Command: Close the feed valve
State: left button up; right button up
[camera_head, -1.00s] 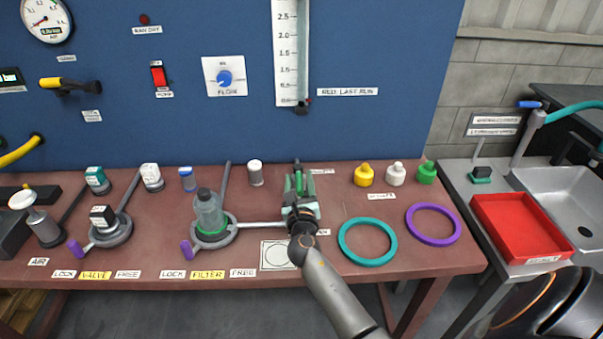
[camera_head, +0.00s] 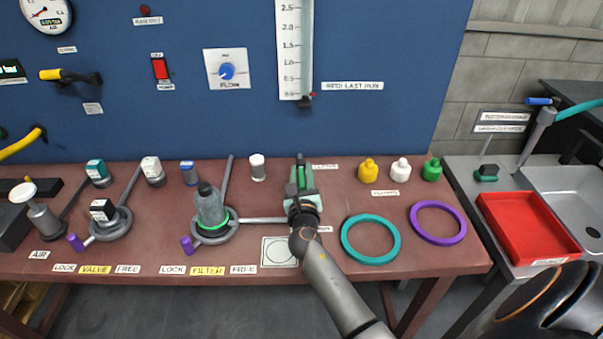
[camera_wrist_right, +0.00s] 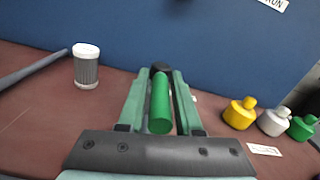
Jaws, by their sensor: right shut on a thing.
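The feed valve shows as a green lever handle (camera_wrist_right: 160,103) in the right wrist view. The same handle (camera_head: 300,158) shows in the head view near the back of the red-brown bench, pointing towards the blue wall panel. My right gripper (camera_head: 300,180) is shut on it, with a green finger on each side, as the right wrist view (camera_wrist_right: 158,98) also shows. A small label (camera_head: 325,167), apparently reading closed, lies beside the handle's far end. Another label (camera_head: 323,229) lies nearer, partly behind my wrist. The valve's base is hidden by my gripper. My left gripper is not in view.
A teal ring (camera_head: 348,238) and a purple ring (camera_head: 437,236) lie to the right. Yellow (camera_head: 368,171), white (camera_head: 400,171) and green (camera_head: 431,171) bottles stand behind them.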

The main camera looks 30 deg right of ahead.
grip_shut()
dwell(0.8)
